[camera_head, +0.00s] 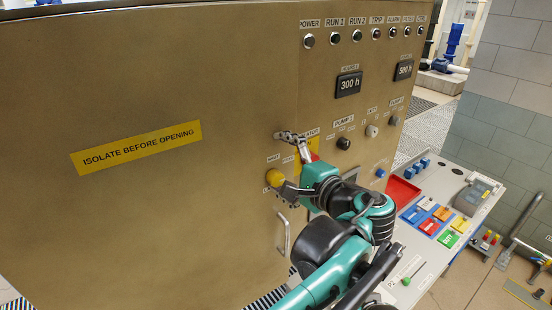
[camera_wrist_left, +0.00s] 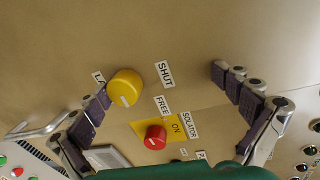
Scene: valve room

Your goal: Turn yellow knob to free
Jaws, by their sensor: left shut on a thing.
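The round yellow knob (camera_head: 275,177) sits on the tan cabinet front; in the left wrist view the knob (camera_wrist_left: 125,87) has a white mark near its lower edge. Labels SHUT (camera_wrist_left: 164,74) and FREE (camera_wrist_left: 162,105) are to its right, and a partly hidden label is at its left. My left gripper (camera_head: 283,163) is shut against the yellow knob: one finger lies at the knob's left side, while the other (camera_wrist_left: 235,82) stands apart to the right with a visible gap. A red knob (camera_wrist_left: 155,137) on a yellow plate lies below, between the fingers. My right gripper is not in view.
A metal handle (camera_head: 283,232) projects from the cabinet below the knob. More knobs, lamps and hour displays (camera_head: 348,84) are at the right.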

